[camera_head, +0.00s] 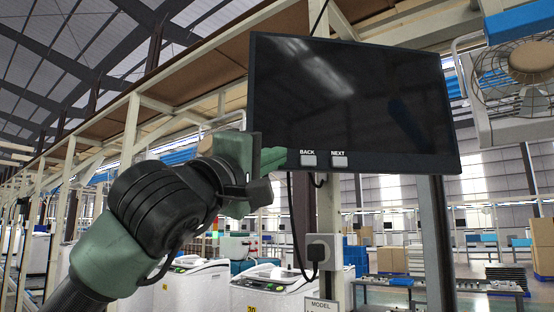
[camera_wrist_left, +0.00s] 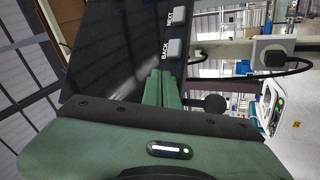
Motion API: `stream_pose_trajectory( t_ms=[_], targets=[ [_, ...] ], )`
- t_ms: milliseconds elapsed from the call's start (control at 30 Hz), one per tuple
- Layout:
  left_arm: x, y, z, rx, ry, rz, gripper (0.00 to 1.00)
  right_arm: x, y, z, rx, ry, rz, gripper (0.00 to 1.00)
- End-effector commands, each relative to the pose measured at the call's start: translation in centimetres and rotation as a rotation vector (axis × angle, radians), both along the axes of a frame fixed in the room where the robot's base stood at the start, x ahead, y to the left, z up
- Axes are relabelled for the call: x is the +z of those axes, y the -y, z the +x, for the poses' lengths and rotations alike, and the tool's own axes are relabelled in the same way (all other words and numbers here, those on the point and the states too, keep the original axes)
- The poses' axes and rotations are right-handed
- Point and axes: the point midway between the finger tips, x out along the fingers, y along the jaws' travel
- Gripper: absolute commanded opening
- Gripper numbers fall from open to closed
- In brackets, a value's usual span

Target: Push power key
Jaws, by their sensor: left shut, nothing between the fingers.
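A dark flat monitor (camera_head: 350,100) hangs in front of me, its screen black. Two small grey buttons sit along its lower edge; the left one (camera_head: 308,160) is labelled BACK, with the other (camera_head: 339,160) just right of it. I see no key marked power. My left gripper (camera_head: 284,156) is shut and empty, its green fingertips at the monitor's lower left corner, left of the BACK button. In the left wrist view the shut fingers (camera_wrist_left: 160,76) point toward the BACK button (camera_wrist_left: 174,50); I cannot tell whether they touch the monitor (camera_wrist_left: 120,50). My right gripper is not in view.
A white socket box (camera_head: 321,250) with a black plug and cable is on the post below the monitor. A caged fan (camera_head: 528,62) hangs at the upper right. White machines (camera_head: 185,288) stand below my left arm. A low table (camera_head: 440,286) stands at the lower right.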

Motion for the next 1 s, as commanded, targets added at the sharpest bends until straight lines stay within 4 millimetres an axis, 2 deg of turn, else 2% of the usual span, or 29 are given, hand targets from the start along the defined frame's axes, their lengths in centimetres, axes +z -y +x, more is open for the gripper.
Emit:
stream_pose_trajectory(
  t_ms=[1000],
  targets=[
    [0.01, -0.18, 0.89, 0.001, 0.0, -0.001, 0.0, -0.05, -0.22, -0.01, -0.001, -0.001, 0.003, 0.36]
  ],
)
